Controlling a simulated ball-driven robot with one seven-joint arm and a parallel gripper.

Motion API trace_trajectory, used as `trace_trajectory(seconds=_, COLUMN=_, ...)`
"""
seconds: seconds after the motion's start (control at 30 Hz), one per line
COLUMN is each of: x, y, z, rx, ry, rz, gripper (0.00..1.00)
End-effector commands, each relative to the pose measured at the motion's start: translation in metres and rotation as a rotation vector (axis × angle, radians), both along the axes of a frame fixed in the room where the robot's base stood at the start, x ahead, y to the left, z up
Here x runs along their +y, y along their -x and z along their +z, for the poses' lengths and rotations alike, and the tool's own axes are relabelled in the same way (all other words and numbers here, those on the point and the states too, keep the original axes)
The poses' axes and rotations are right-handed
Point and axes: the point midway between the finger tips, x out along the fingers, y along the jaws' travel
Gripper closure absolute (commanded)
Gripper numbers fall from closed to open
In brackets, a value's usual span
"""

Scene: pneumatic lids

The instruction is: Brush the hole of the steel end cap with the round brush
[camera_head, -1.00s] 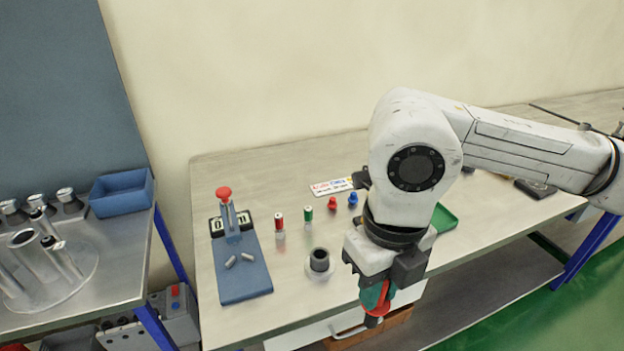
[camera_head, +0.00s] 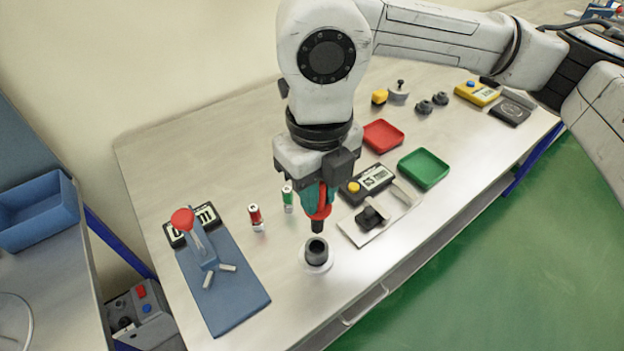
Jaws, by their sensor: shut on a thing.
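My gripper (camera_head: 319,204) points down, with red and teal parts at its jaws. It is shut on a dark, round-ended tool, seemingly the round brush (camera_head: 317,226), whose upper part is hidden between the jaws. A dark grey hollow cylinder, seemingly the steel end cap (camera_head: 316,252), stands upright in a pale round holder (camera_head: 325,268) near the table's front edge. Its open hole faces up. The brush tip is close above the cap in the picture, with a small gap showing between them.
A blue press with a red knob (camera_head: 182,219) stands at the left. Red (camera_head: 256,218) and green (camera_head: 287,196) small cylinders stand behind the cap. A plate with a black clamp (camera_head: 371,218) lies at right, near red (camera_head: 383,137) and green (camera_head: 424,169) trays.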

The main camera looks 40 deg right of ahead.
Motion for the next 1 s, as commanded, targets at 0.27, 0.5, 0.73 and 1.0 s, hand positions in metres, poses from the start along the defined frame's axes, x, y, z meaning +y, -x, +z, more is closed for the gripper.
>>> trace_trajectory(seconds=0.27, x=0.0, y=0.0, z=-0.021, rx=0.001, ry=-0.001, rz=0.0, gripper=1.0)
trace_trajectory(seconds=0.5, x=0.0, y=0.0, z=-0.044, rx=0.0, ry=0.001, rz=0.001, gripper=1.0)
trace_trajectory(seconds=0.73, x=0.0, y=0.0, z=-0.05, rx=0.0, ry=-0.001, rz=0.001, gripper=1.0)
trace_trajectory(seconds=1.0, x=0.0, y=0.0, z=-0.049, rx=0.0, ry=-0.001, rz=0.001, gripper=1.0)
